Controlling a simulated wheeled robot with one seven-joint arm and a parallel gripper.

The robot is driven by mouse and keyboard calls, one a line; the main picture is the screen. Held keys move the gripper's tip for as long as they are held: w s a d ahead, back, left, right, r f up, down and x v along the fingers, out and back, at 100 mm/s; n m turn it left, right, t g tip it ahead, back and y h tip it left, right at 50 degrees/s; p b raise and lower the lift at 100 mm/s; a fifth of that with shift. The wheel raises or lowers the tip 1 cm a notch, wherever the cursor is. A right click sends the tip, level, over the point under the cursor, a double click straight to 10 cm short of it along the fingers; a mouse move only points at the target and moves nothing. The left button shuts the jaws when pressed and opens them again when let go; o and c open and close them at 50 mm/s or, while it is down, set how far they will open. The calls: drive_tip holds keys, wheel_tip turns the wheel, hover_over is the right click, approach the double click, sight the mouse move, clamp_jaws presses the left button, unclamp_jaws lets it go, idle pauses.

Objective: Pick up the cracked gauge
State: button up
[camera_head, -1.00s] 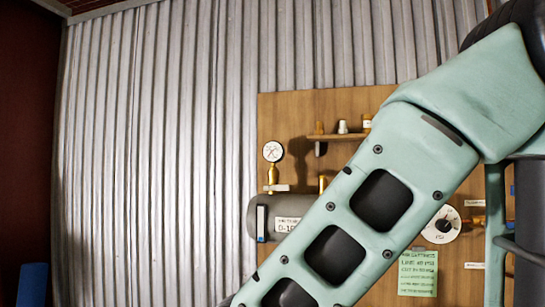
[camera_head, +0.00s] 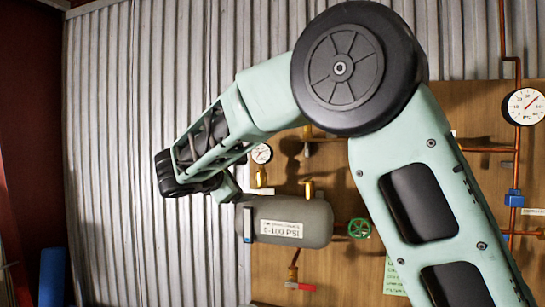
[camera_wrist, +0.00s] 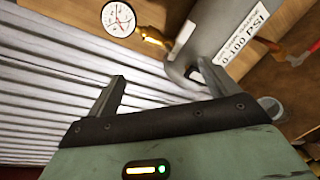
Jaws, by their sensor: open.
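A small round white gauge (camera_head: 261,153) on a brass stem sits above the left end of a grey tank (camera_head: 300,222). In the wrist view the gauge (camera_wrist: 118,19) is at the top, its face crossed by thin lines that look like cracks, and its brass stem runs right towards the tank. My gripper (camera_wrist: 161,70) is open and empty, its two fingers spread below the gauge and tank in that view. The gauge is outside the fingers, apart from them. In the head view my arm covers part of the board, and the fingers are hard to make out.
A larger gauge (camera_head: 525,106) is on copper pipe at the right. A green valve wheel (camera_head: 359,228) and a red lever (camera_head: 300,286) are near the tank. All are by a wooden board (camera_head: 285,270) before a corrugated metal wall (camera_head: 105,120). The wall left of the board is bare.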

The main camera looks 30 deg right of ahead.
drive_tip(key=t+h, duration=0.1)
drive_tip(key=h, duration=0.1)
approach(261, 152)
drive_tip(key=p+x, duration=0.5)
drive_tip(key=x, duration=0.2)
drive_tip(key=shift+w, duration=0.1)
drive_tip(key=p+x, duration=0.4)
drive_tip(key=shift+w+d+f, duration=0.1)
drive_tip(key=shift+w+d, duration=0.1)
drive_tip(key=shift+d, duration=0.15)
drive_tip(key=shift+w+d+f, duration=0.15)
drive_tip(key=shift+w+d, duration=0.2)
drive_tip(key=shift+d, duration=0.1)
drive_tip(key=c, duration=1.2)
